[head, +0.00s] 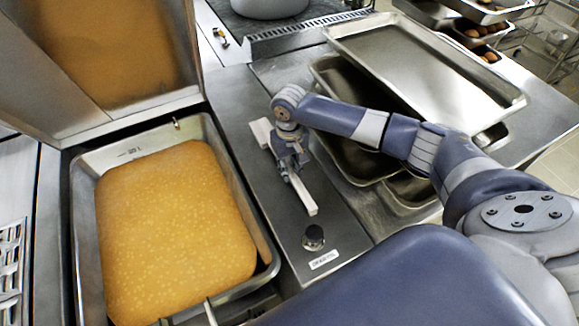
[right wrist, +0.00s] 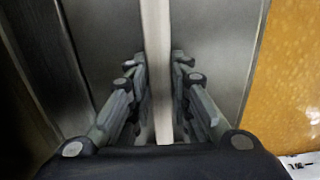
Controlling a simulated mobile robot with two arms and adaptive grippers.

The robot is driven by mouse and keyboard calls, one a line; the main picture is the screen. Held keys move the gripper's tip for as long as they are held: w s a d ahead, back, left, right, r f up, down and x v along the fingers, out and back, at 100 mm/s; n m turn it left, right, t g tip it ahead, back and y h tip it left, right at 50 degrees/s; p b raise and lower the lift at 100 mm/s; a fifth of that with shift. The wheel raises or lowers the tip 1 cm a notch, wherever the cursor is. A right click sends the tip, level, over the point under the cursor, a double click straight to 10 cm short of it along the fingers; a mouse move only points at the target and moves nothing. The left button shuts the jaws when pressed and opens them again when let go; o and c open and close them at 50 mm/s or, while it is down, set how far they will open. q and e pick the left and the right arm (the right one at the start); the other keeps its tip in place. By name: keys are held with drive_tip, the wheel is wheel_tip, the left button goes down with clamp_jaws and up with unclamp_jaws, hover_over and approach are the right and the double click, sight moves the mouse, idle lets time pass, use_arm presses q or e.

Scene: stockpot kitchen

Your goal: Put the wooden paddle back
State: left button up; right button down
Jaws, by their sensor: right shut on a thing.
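The wooden paddle (head: 303,196) is a pale, narrow bar with a wider end at the back left. It lies lengthwise along the steel panel between the yellow-filled pan and the trays. My right gripper (head: 289,156) is shut on the paddle near its middle. In the right wrist view the pale paddle (right wrist: 155,45) runs between the two fingers of my right gripper (right wrist: 160,62). Whether the paddle touches the panel or hangs just above it, I cannot tell. My left gripper is not in view.
A large steel pan (head: 84,235) holding bubbly yellow liquid is on the left, its lid (head: 150,108) raised. A black knob (head: 313,237) sticks up from the panel. Metal trays (head: 425,65) are stacked on the right counter. A pot (head: 268,6) stands at the back.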

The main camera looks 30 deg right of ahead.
drive_tip(key=c, duration=1.5)
unclamp_jaws()
drive_tip(key=shift+f, duration=0.1)
drive_tip(key=shift+o, duration=0.2)
wheel_tip(320, 180, up, 12)
drive_tip(key=b, duration=0.2)
drive_tip(key=shift+b, duration=0.35)
